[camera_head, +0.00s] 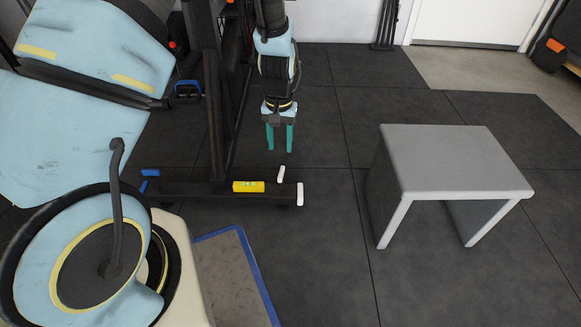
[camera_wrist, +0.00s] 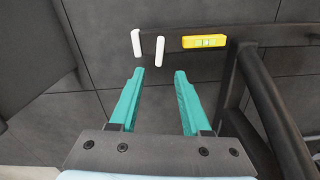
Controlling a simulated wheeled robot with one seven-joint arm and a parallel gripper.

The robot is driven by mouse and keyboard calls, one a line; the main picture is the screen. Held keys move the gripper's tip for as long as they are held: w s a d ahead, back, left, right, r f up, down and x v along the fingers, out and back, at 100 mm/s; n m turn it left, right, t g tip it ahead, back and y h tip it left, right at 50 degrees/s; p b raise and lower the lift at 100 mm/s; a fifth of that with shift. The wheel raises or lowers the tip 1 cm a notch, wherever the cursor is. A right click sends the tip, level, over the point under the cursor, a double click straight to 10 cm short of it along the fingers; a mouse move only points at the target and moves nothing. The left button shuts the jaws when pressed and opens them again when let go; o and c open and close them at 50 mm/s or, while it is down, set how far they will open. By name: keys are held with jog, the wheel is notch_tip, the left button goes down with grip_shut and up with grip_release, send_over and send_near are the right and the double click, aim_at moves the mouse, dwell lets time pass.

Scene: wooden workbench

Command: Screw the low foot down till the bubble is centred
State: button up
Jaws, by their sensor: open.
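A yellow spirit level (camera_head: 248,186) with a green vial lies on the dark base bar (camera_head: 220,189) of a black frame; it also shows in the wrist view (camera_wrist: 204,41). I cannot read the bubble's position. At the bar's right end are two white pieces, one behind (camera_head: 280,173) and one at the tip (camera_head: 300,194); I cannot tell whether either is a screw foot. My gripper (camera_head: 279,150) points down with its teal fingers apart and empty. In the wrist view its fingertips (camera_wrist: 158,75) are short of the white pieces (camera_wrist: 159,50), touching neither.
Blue pieces (camera_head: 150,172) sit at the bar's left end. The frame's black upright (camera_head: 215,100) rises left of my gripper. A grey bench (camera_head: 440,160) stands to the right. A blue-edged mat (camera_head: 235,275) lies in front. The dark tiled floor between bar and bench is clear.

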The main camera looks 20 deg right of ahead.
aim_at(281, 172)
notch_tip(281, 172, down, 11)
jog(key=b, duration=0.5)
jog(key=shift+r, duration=0.15)
grip_shut()
dwell(0.4)
